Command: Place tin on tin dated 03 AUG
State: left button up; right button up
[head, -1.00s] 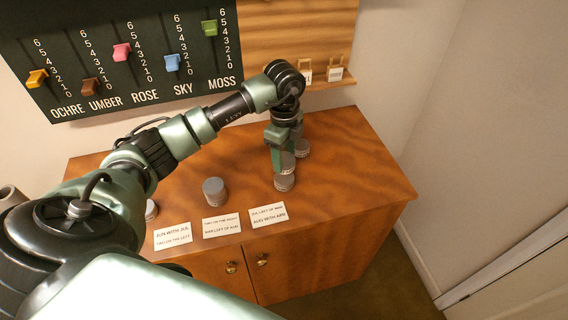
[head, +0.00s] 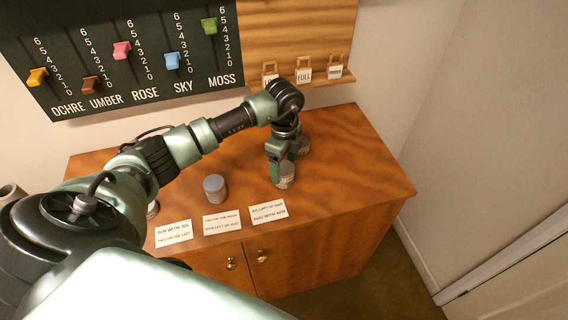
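My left gripper (head: 281,172) points down over the right part of the cabinet top, with its fingers at a grey tin (head: 287,176). A finger covers the left side of this tin, and I cannot tell whether the fingers are closed on it. Another grey tin (head: 304,146) stands just behind, partly hidden by the gripper. A grey tin (head: 214,188) stands alone near the middle. A further tin (head: 152,210) shows at the left, mostly hidden by my arm. The dates on the tins are too small to read. My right gripper is not in view.
Three white note cards (head: 222,224) lie along the front edge of the wooden cabinet (head: 350,180). A slider board (head: 130,50) hangs behind, beside a shelf with small tagged items (head: 304,75). The right part of the cabinet top is clear.

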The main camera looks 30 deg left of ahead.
aim_at(284, 167)
pick_arm(q)
jog(key=shift+r, duration=0.15)
notch_tip(284, 167, up, 12)
jog(key=b, duration=0.3)
